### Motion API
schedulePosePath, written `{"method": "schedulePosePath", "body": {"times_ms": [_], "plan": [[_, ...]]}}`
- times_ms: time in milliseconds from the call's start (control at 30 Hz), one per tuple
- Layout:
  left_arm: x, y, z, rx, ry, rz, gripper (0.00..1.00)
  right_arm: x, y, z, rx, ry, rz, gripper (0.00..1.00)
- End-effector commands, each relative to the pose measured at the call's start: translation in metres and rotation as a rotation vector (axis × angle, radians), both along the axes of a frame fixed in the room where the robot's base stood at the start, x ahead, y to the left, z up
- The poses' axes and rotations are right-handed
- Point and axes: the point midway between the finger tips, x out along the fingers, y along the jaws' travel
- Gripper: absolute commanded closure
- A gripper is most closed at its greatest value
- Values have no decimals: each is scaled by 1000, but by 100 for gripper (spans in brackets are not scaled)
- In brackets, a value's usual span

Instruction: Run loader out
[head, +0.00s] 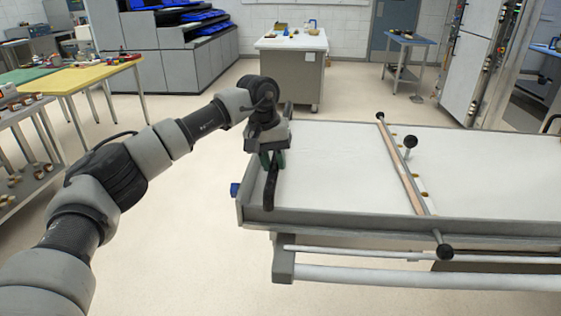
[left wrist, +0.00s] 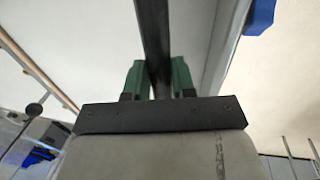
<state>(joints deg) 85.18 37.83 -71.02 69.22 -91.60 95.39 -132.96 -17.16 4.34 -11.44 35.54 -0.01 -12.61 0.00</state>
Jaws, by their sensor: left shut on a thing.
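The loader (head: 340,218) is a long white-topped bed in a grey metal frame, filling the right of the head view. A black handle bar (head: 269,192) stands at its left end. My left gripper (head: 272,160) is shut on this handle bar. In the left wrist view, the green fingers of the left gripper (left wrist: 160,78) sit on both sides of the dark bar (left wrist: 153,35). A crossbar with black knobs (head: 402,168) lies across the bed. The loader's right end is cut off by the frame. My right gripper is not in view.
A yellow-topped table (head: 95,76) and a shelf rack (head: 35,165) stand at the left. A white-topped cabinet (head: 290,42) stands behind the loader, with a blue-topped table (head: 408,39) farther right. The pale floor (head: 170,230) left of the loader is clear.

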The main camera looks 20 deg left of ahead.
Motion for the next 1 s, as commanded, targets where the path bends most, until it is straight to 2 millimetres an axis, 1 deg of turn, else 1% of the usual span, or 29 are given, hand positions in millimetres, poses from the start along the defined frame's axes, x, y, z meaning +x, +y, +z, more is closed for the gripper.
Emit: {"method": "schedulePosePath", "body": {"times_ms": [133,467,500,633,667,900,1000], "plan": [[0,4,2,0,-4,4,100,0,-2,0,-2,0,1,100],[-1,5,2,2,-3,3,100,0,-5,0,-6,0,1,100],[-1,5,2,2,-3,3,72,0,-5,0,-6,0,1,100],[-1,5,2,2,-2,3,52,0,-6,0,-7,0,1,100],[-1,4,1,1,-1,1,50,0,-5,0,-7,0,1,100],[-1,3,1,0,-1,0,50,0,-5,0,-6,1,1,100],[-1,4,5,1,-2,0,50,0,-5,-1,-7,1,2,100]]}}
